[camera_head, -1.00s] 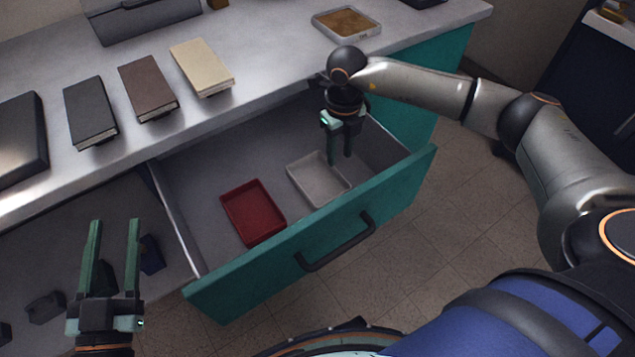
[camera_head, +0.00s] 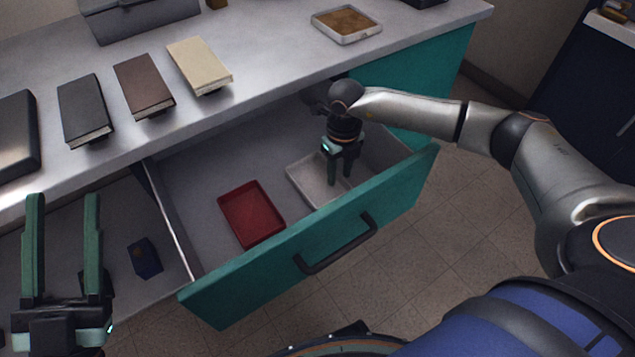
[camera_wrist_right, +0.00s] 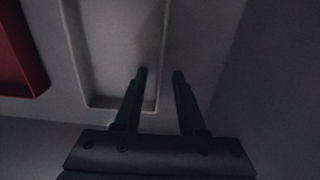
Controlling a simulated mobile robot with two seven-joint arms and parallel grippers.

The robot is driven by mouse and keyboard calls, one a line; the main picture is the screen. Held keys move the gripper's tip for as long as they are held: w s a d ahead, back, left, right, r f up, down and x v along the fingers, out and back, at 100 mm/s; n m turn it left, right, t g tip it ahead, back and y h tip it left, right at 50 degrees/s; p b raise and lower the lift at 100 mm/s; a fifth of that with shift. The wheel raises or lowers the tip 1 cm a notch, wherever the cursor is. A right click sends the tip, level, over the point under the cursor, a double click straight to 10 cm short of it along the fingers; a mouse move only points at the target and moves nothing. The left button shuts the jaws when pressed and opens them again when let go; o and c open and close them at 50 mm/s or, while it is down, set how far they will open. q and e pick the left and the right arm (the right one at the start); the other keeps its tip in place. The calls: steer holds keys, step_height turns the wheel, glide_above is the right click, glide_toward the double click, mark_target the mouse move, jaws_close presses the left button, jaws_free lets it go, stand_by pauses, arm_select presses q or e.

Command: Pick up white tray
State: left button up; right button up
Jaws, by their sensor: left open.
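The white tray (camera_head: 306,176) lies in the open drawer, to the right of a red tray (camera_head: 252,214). My right gripper (camera_head: 340,179) points down over the white tray's right side and hides part of it. In the right wrist view, the white tray (camera_wrist_right: 112,50) is at the upper middle. There my right gripper (camera_wrist_right: 160,74) is open, with one finger over the tray's inside and the other beyond its side wall. Whether a finger touches the wall cannot be told. My left gripper (camera_head: 63,198) is open and empty at the lower left.
The teal drawer front (camera_head: 315,240) with its dark handle (camera_head: 338,244) stands in front of the trays. Several books, including a cream one (camera_head: 199,65), lie on the counter. A tray with brown contents (camera_head: 346,24) sits at the back. A small blue object (camera_head: 144,258) lies left of the drawer.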

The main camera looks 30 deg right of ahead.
jaws_close()
stand_by(1.4)
